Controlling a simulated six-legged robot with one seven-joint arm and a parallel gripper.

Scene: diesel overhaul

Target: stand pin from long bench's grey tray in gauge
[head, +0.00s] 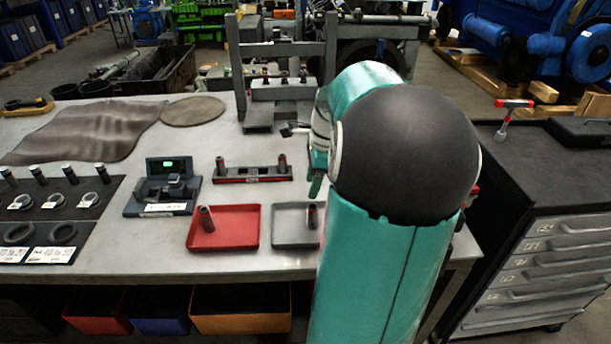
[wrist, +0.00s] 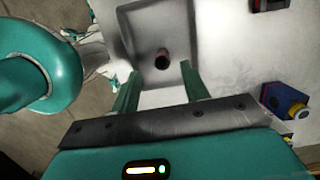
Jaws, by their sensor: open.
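The grey tray (head: 284,235) lies on the long bench, partly behind my arm. A dark pin (head: 312,217) stands upright in it. In the wrist view the pin (wrist: 162,60) shows end-on in the grey tray (wrist: 138,40). My gripper (wrist: 160,88) is open and empty, its two teal fingers spread on the near side of the pin and apart from it. In the head view my gripper (head: 316,184) is mostly hidden by my arm, above the tray's far side. The gauge (head: 164,188), a dark device with a green display, stands left of the trays.
A red tray (head: 222,238) with another pin (head: 206,218) lies left of the grey tray. A two-post rack (head: 252,174) stands behind them. A press frame (head: 284,90) stands farther back. A mat with rings and pins (head: 60,215) lies left. Bare bench surrounds the gauge's front.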

